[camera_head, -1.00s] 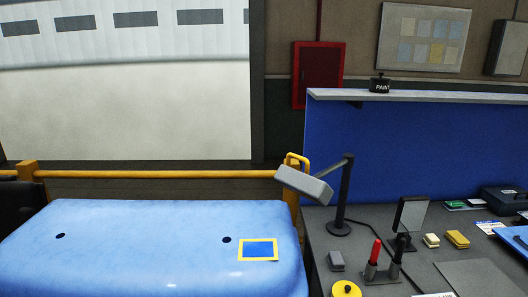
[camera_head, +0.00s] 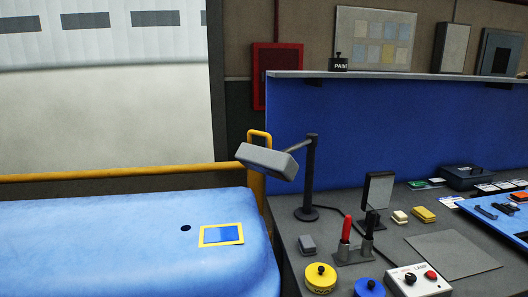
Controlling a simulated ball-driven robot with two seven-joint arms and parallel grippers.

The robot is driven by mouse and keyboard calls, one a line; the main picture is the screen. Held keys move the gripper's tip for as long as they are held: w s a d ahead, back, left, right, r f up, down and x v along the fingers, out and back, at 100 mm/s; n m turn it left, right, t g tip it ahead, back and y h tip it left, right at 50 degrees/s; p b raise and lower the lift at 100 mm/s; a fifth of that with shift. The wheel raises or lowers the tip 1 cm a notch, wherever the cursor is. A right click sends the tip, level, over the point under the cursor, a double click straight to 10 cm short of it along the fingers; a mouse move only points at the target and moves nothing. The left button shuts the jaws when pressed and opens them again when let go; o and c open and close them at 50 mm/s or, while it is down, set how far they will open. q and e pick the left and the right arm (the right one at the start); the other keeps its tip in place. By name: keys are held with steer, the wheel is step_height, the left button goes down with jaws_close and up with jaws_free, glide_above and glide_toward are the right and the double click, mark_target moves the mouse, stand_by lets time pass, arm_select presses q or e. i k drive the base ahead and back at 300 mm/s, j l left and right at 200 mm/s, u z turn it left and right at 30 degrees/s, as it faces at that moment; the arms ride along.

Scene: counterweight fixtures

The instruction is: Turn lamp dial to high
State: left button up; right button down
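A white control box (camera_head: 420,286) labelled LAMP lies on the dark workbench at the bottom right. It carries a small dark knob (camera_head: 410,278) and a red round knob or button (camera_head: 431,275). The dial's setting is too small to read. A desk lamp with a grey head (camera_head: 268,160) and a dark post stands at the bench's left end, its head reaching out over the edge. Neither of my grippers is in view.
A yellow-lidded tin (camera_head: 320,278) and a blue-lidded tin (camera_head: 369,288) stand left of the box. A holder with a red-handled tool (camera_head: 346,229) is behind them. A grey mat (camera_head: 453,255) lies right. A blue padded surface (camera_head: 120,250) fills the left.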

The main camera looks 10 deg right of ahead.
mark_target(410, 278)
steer(key=z, duration=1.45)
steer(key=i, duration=0.05)
